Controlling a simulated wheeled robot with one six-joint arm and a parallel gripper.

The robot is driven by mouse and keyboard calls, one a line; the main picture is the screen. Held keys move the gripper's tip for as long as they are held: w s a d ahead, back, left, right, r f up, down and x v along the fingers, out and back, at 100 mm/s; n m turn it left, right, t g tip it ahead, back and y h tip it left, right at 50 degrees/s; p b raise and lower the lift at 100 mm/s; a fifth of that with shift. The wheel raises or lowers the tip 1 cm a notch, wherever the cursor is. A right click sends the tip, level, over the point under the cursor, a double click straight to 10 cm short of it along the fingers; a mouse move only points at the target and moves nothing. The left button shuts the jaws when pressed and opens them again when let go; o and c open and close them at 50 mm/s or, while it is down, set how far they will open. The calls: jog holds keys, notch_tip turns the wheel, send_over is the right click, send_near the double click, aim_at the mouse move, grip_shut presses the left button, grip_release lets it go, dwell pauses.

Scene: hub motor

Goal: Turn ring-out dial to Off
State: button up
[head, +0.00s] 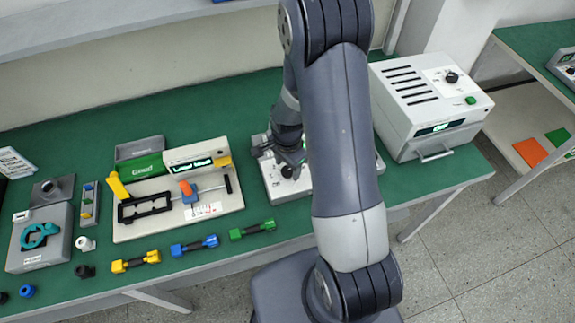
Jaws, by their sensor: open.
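A low white instrument box (285,189) sits on the green bench, much of it hidden behind my arm. A small dark round dial (287,171) shows on its top face, just under my gripper. I cannot read its label or pointer, so I cannot tell whether it is the ring-out dial or how it is set. My gripper (281,160) is open above the left part of this box, its fingers close to the dial. I cannot tell whether they touch it. Another dark dial (452,77) is on the large white vented box (418,112) to the right.
Left of my gripper stands a fixture (215,204) with a yellow handle and an orange clamp. Yellow (136,262), blue (195,245) and green (253,229) tools lie along the front edge. A grey device (40,243) stands far left.

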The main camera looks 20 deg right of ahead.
jog(key=shift+f, duration=0.4)
jog(key=shift+c, duration=0.5)
jog(key=c, duration=0.9)
